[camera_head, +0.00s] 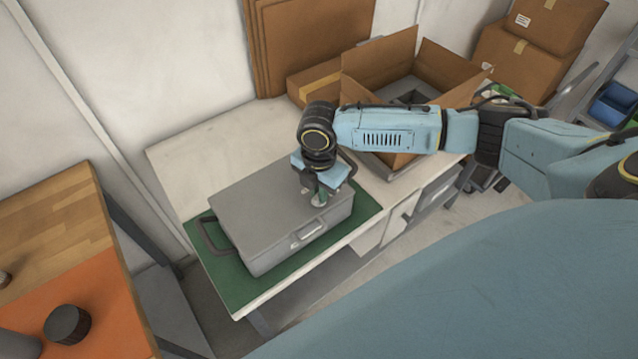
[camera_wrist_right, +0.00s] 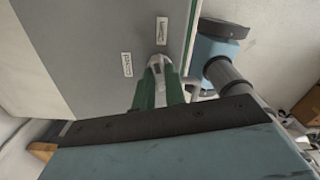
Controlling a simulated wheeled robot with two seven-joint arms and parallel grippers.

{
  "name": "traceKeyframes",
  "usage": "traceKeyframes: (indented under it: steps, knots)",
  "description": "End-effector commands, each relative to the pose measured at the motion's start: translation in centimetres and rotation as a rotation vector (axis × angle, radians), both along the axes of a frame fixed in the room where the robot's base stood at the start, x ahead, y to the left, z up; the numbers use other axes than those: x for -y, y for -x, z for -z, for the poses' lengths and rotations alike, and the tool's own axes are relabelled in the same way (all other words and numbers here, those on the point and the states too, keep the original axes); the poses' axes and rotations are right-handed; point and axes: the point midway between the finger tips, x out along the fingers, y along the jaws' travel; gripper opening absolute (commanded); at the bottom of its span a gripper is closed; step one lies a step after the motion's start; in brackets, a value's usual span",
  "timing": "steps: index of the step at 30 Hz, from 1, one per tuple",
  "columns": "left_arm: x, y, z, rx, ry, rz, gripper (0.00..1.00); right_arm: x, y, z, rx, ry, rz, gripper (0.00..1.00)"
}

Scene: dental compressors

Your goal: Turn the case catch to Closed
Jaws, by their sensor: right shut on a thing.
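The grey case (camera_head: 262,205) lies shut on a green mat (camera_head: 232,285) on a pale bench. My right gripper (camera_head: 319,198) reaches down onto the case top near its right front corner. In the right wrist view, its green-tipped fingers are shut on the small metallic case catch (camera_wrist_right: 156,64). Two white labels sit on the lid by the catch, one beside it (camera_wrist_right: 127,65) and one beyond it (camera_wrist_right: 162,30); their words are too small to read. The fingers hide part of the catch. My left gripper is not in view.
An open cardboard box (camera_head: 375,72) stands on the bench behind my right arm, with stacked boxes (camera_head: 530,45) beyond. A wooden table (camera_head: 45,230) with an orange mat (camera_head: 95,310) is at left. The bench top left of the case is clear.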

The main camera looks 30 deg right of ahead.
Motion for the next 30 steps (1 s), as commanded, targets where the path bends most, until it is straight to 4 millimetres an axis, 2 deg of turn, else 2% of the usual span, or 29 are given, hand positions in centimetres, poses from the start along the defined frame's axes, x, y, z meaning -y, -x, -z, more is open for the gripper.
traceKeyframes:
  steps: [1,3,12,30]
  knots:
    - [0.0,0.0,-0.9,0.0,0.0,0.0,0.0,0.0,0.1,-0.4,-0.004,-0.001,-0.044,0.0]
    - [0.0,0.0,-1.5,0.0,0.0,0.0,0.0,-0.1,0.1,-0.3,-0.003,-0.002,-0.111,0.0]
    - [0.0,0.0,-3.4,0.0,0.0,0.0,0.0,0.0,0.0,-0.2,-0.002,0.0,-0.396,0.0]
    - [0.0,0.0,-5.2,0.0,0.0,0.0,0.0,-0.1,0.0,-0.1,-0.001,-0.001,-0.96,0.0]
